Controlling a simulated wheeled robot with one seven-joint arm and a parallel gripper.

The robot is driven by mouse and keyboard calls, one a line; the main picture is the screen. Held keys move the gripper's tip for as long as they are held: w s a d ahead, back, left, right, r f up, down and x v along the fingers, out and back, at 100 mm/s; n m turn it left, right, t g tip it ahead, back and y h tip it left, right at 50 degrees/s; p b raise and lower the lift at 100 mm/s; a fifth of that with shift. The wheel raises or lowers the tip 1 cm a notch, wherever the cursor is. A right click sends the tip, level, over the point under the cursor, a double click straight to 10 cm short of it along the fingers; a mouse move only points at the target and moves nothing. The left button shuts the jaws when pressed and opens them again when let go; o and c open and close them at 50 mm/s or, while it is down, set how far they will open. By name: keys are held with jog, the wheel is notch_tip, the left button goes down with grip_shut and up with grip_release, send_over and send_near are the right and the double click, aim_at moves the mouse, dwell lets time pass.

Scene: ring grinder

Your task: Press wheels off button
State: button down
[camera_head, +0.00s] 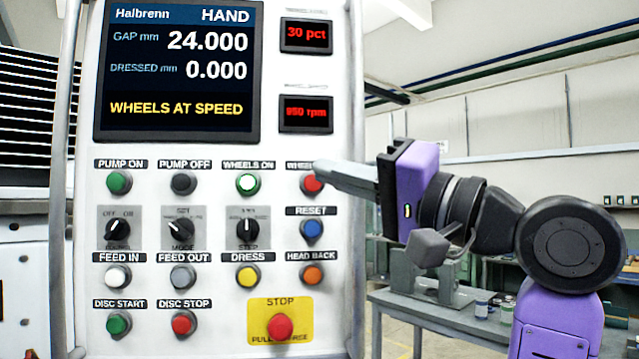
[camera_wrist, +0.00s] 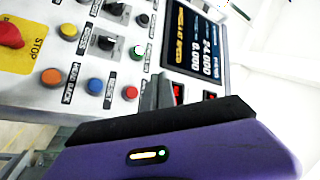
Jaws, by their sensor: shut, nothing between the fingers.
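The wheels off button is the red button (camera_head: 312,184) at the right end of the top button row. Its label starts "WHEELS" and the rest is hidden behind my gripper. My gripper (camera_head: 318,170) is shut and empty, its fingertips at the upper right edge of this button. I cannot tell whether they touch it. The red button also shows in the wrist view (camera_wrist: 130,93), just left of the fingers. The wheels on button (camera_head: 247,184) to its left is lit green. The screen (camera_head: 180,70) reads "WHEELS AT SPEED", gap 24.000 and dressed 0.000.
The blue reset button (camera_head: 312,229) and orange head back button (camera_head: 313,275) sit below the red one. A large red stop button (camera_head: 280,327) is on a yellow plate at the bottom. A vertical rail (camera_head: 357,120) runs along the panel's right edge, close to my gripper.

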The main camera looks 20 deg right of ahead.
aim_at(312, 183)
jog(key=shift+w+f+m, duration=0.1)
jog(key=shift+f+m, duration=0.3)
jog(key=shift+f, duration=0.15)
jog(key=shift+w+d, duration=0.35)
jog(key=shift+w, duration=1.05)
jog(key=shift+w+d, duration=0.35)
jog(key=shift+w, duration=1.1)
jog(key=shift+w+d, duration=0.35)
jog(key=shift+w, duration=1.05)
jog(key=shift+w+r, duration=0.1)
jog(key=shift+w, duration=0.05)
jog(key=shift+w+d+p, duration=0.15)
jog(key=shift+w+p, duration=0.15)
jog(key=shift+p, duration=0.1)
